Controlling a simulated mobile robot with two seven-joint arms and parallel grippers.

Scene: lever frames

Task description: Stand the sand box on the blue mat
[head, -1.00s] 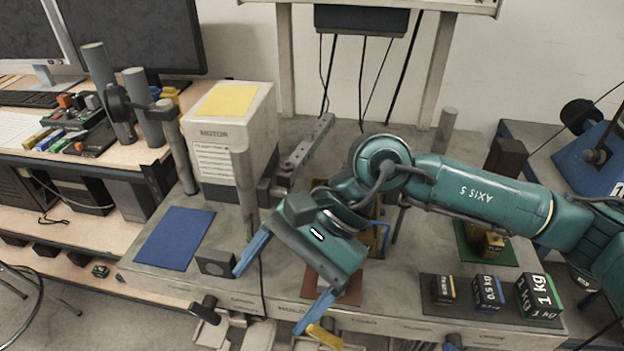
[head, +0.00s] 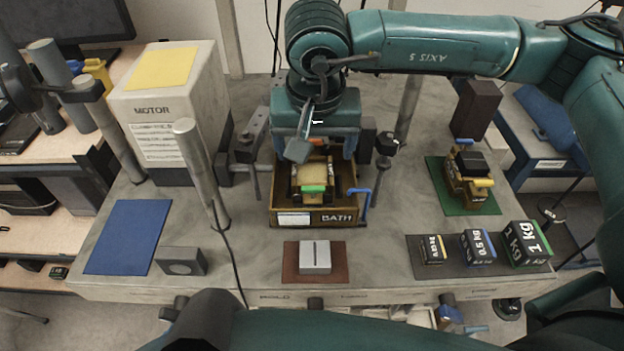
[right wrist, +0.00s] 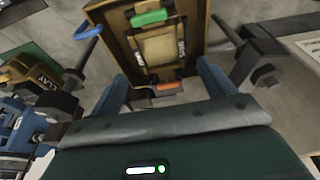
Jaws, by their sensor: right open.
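The sand box (head: 313,178), with a tan top and a green part at its front, sits inside the wooden tray marked BATH (head: 338,218). In the right wrist view the same box (right wrist: 158,48) shows its tan top between dark side pieces, with green and orange ends. My right gripper (head: 313,150) is open, pointing down over the tray's back part. The blue mat (head: 127,237) lies bare at the left of the bench. My left gripper is not in view.
A grey upright post (head: 202,175) with a cable stands between the blue mat and the tray. A small grey block (head: 183,261) sits beside the mat. A clay box (head: 467,185) stands on a green mat at right.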

